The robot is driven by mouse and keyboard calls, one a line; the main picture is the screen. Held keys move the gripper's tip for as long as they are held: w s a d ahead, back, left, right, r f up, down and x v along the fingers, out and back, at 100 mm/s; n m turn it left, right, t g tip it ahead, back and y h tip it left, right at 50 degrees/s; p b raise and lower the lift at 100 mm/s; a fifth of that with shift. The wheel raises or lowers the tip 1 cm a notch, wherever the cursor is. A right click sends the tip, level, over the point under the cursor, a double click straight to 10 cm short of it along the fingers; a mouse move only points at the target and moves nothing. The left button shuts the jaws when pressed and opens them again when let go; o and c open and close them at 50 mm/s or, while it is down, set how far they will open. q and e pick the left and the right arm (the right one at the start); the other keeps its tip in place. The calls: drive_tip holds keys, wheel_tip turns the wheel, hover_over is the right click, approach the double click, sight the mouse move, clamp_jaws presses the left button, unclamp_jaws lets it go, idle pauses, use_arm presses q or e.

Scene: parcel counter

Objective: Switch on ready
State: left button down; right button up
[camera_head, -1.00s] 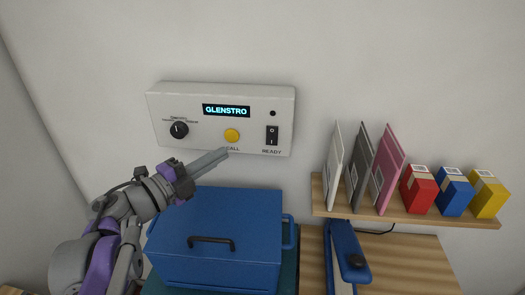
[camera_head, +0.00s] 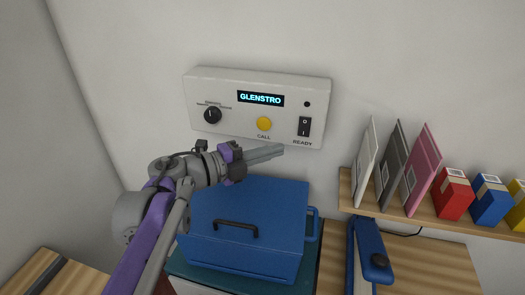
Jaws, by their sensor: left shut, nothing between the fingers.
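The white wall panel (camera_head: 235,90) carries a display reading GLENSTRO (camera_head: 260,98), a black dial (camera_head: 212,115), a yellow CALL button (camera_head: 264,123) and a black READY rocker switch (camera_head: 304,126). The switch is marked O above and I below; its tilt is too small to tell. The small round lamp (camera_head: 307,104) above it is dark. My left gripper (camera_head: 280,149) is shut and empty. Its tips appear just below the panel's lower edge, below and left of the READY switch, apart from it. My right gripper is not in view.
A blue lidded box (camera_head: 245,205) with a black handle stands below the panel. A wooden shelf (camera_head: 450,222) at right holds upright folders (camera_head: 395,165) and red, blue and yellow boxes (camera_head: 452,195). A blue device (camera_head: 368,255) stands on the counter below.

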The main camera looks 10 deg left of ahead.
sight(306, 136)
use_arm(q)
drive_tip(key=w+d, duration=0.1)
drive_tip(key=w, duration=0.1)
drive_tip(key=w+d, duration=0.1)
drive_tip(key=w, duration=0.2)
drive_tip(key=w+d+f+p, duration=0.1)
drive_tip(key=w+d, duration=0.1)
drive_tip(key=shift+w, duration=0.3)
drive_tip(key=shift+w+f, duration=0.15)
drive_tip(key=shift+w, duration=0.1)
drive_tip(key=shift+s, duration=0.1)
